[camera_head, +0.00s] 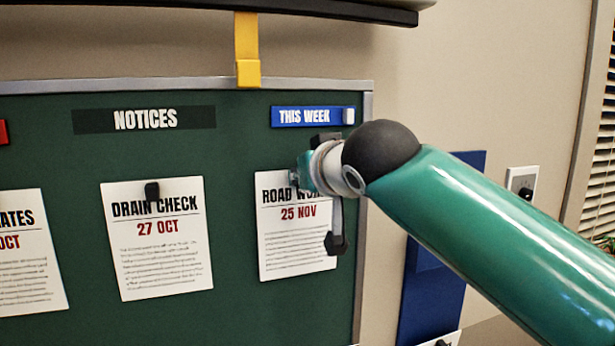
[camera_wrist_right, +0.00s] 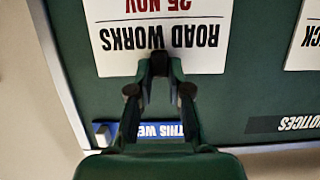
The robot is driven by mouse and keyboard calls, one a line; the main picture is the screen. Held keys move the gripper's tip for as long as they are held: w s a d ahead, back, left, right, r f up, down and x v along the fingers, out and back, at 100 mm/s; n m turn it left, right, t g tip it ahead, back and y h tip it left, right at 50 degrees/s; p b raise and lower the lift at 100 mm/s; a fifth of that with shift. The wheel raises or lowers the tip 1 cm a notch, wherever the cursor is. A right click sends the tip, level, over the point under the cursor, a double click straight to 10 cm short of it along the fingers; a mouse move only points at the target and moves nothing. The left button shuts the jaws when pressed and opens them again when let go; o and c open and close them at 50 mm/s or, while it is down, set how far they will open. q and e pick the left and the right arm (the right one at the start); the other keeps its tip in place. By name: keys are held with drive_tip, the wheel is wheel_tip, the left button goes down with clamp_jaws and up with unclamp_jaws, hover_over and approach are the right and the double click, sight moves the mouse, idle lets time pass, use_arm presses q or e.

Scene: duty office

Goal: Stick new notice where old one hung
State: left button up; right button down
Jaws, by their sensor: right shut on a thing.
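The white ROAD WORKS notice (camera_head: 296,246), dated 25 NOV, is upright against the green board below the blue THIS WEEK label (camera_head: 311,116). It shows upside down in the right wrist view (camera_wrist_right: 204,58). My right gripper (camera_head: 300,178) is at the notice's top edge and hides part of its heading. In the right wrist view my right gripper (camera_wrist_right: 160,62) is shut on it at the top middle. A dark piece between the fingertips blends with them. I cannot tell whether the notice touches the board. My left gripper is not in view.
The DRAIN CHECK notice (camera_head: 157,253), dated 27 OCT, hangs to the left by a black holder (camera_head: 152,191). Another notice (camera_head: 28,264) is at the left edge. A yellow strap (camera_head: 247,50) hooks over the board's grey frame (camera_head: 180,84).

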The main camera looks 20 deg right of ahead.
drive_tip(key=shift+w, duration=0.2)
drive_tip(key=c, duration=1)
unclamp_jaws()
